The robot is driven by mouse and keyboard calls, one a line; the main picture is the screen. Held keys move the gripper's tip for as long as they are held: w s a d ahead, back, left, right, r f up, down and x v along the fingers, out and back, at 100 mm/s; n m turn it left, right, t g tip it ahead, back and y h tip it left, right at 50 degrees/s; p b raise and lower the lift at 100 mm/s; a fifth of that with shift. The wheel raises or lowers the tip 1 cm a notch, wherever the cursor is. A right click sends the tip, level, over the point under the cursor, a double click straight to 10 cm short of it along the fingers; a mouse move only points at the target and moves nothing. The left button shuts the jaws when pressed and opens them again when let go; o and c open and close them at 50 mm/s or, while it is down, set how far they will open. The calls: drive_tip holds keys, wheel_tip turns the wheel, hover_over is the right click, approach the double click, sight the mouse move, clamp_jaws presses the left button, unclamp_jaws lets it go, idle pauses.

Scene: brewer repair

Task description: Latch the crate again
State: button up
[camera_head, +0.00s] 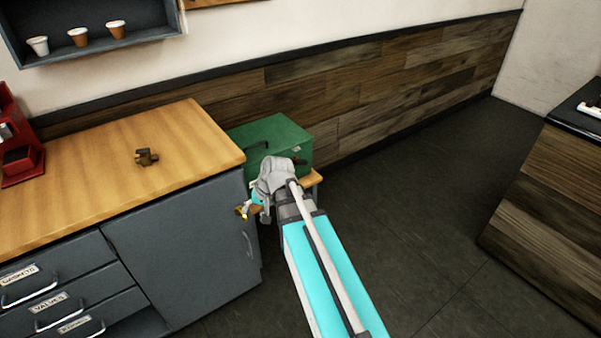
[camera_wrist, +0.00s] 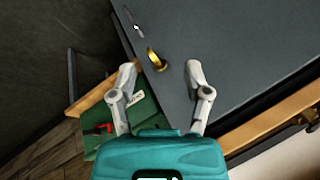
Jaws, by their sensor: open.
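The green crate (camera_head: 280,135) stands with its lid down on a low wooden stand beside the grey cabinet. A red part (camera_head: 299,160), perhaps its latch, shows on its front, partly behind my arm. In the wrist view the crate (camera_wrist: 138,118) lies below and left of my gripper, with a white label and the red part (camera_wrist: 100,129); whether it is fastened cannot be told. My gripper (camera_wrist: 162,66) is open, its two grey fingers apart, facing the grey cabinet. A small brass piece (camera_wrist: 156,60) shows between the fingertips; I cannot tell whether it touches them.
The wooden counter (camera_head: 95,185) over the grey cabinet (camera_head: 185,250) is close to my gripper. A small brown object (camera_head: 146,157) lies on it. A red machine (camera_head: 15,140) stands at the left. The dark floor (camera_head: 400,210) to the right is clear up to another counter (camera_head: 550,180).

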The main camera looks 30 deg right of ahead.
drive_tip(key=w+d+f+m+t+y+b, duration=0.25)
drive_tip(key=w+d+f+b, duration=0.25)
drive_tip(key=w+f+b, duration=0.3)
drive_tip(key=m+t+h+b, duration=0.4)
drive_tip(key=m+t+b, duration=0.95)
drive_tip(key=b, duration=1.15)
approach(302, 164)
drive_tip(key=s, duration=0.1)
drive_tip(key=s+d+m+g, duration=0.1)
drive_tip(key=shift+s+r, duration=0.25)
drive_tip(key=shift+r, duration=0.15)
drive_tip(key=shift+w+a, duration=0.1)
drive_tip(key=shift+w+a, duration=0.35)
drive_tip(key=shift+w, duration=1.9)
drive_tip(key=shift+w+a, duration=0.35)
drive_tip(key=shift+w, duration=1.85)
drive_tip(key=shift+w+a, duration=0.35)
drive_tip(key=shift+w, duration=1.9)
clamp_jaws()
